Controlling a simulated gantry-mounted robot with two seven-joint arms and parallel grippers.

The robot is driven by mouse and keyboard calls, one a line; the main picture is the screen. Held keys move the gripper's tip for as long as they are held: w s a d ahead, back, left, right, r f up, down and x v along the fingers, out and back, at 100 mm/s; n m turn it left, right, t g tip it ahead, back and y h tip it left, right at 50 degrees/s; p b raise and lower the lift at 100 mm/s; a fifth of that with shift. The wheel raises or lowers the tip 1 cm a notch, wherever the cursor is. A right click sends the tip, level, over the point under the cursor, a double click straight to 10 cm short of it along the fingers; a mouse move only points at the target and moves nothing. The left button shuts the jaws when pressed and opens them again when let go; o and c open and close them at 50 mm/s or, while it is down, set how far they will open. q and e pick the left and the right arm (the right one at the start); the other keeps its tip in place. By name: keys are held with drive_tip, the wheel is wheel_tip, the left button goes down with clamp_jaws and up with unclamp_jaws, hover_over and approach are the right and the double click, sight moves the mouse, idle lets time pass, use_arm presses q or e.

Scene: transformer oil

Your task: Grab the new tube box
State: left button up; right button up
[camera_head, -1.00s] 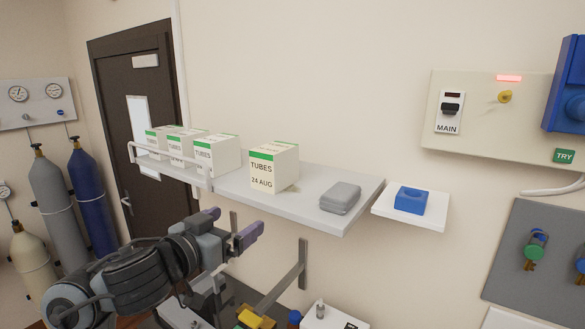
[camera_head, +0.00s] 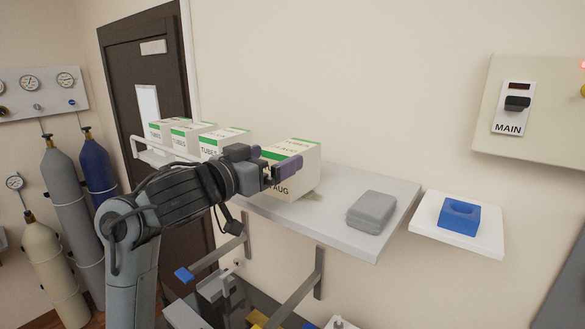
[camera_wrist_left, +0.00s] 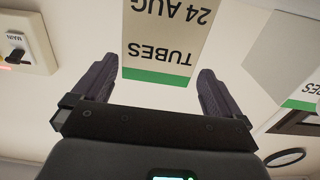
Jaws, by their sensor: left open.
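The tube box (camera_head: 306,165) is white with a green stripe and stands apart on the wall shelf, right of the other boxes. My left gripper (camera_head: 278,172) is in front of it and hides part of its label. In the left wrist view, the box (camera_wrist_left: 165,38) shows upside down, reading "TUBES" and "24 AUG". It lies between the lines of the two open fingers of my left gripper (camera_wrist_left: 152,85), with gaps on both sides. I cannot tell whether the fingers reach past its front face. My right gripper is not in view.
Several similar tube boxes (camera_head: 190,136) stand in a row at the shelf's left, behind a white rail. A blue block (camera_head: 459,217) sits on a small white shelf (camera_head: 483,237).

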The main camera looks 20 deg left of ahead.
sight(288, 148)
use_arm(q)
drive_tip(key=p+x, duration=0.1)
drive_tip(key=x, duration=0.3)
drive_tip(key=shift+w+d+p, duration=0.2)
drive_tip(key=shift+d+p, duration=0.05)
drive_tip(key=shift+p, duration=0.05)
drive_tip(key=shift+w+d, duration=0.1)
drive_tip(key=shift+w, duration=0.25)
drive_tip(key=c, duration=1.1)
drive_tip(key=shift+o, duration=0.2)
drive_tip(key=shift+r, duration=0.1)
